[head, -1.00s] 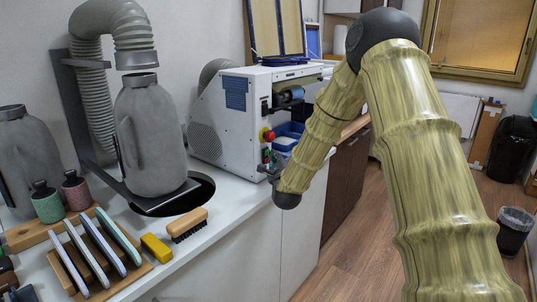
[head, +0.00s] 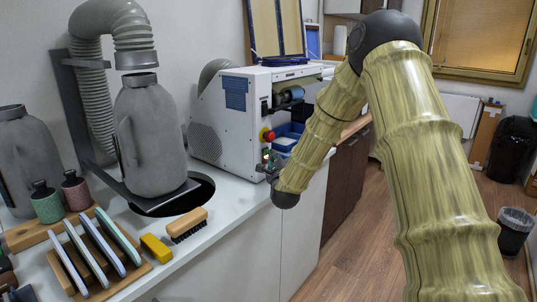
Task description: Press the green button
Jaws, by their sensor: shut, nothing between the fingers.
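The white machine (head: 222,118) stands on the bench with a control panel on its right front edge. A red mushroom knob on a yellow base (head: 267,135) sits on that panel. A small green patch, which looks like the green button (head: 266,154), shows below the red knob, partly covered. My gripper (head: 263,169) is shut and empty at the lower part of the panel, close to the green patch. It is small and dark in this view, and I cannot tell whether it touches the button.
Blue bins (head: 288,134) sit at the machine's right side. A grey flask-shaped form (head: 150,140) stands left of the machine by a round hole in the bench. A wooden brush (head: 188,223), a yellow block (head: 156,249) and a wooden rack of slabs lie at the front left.

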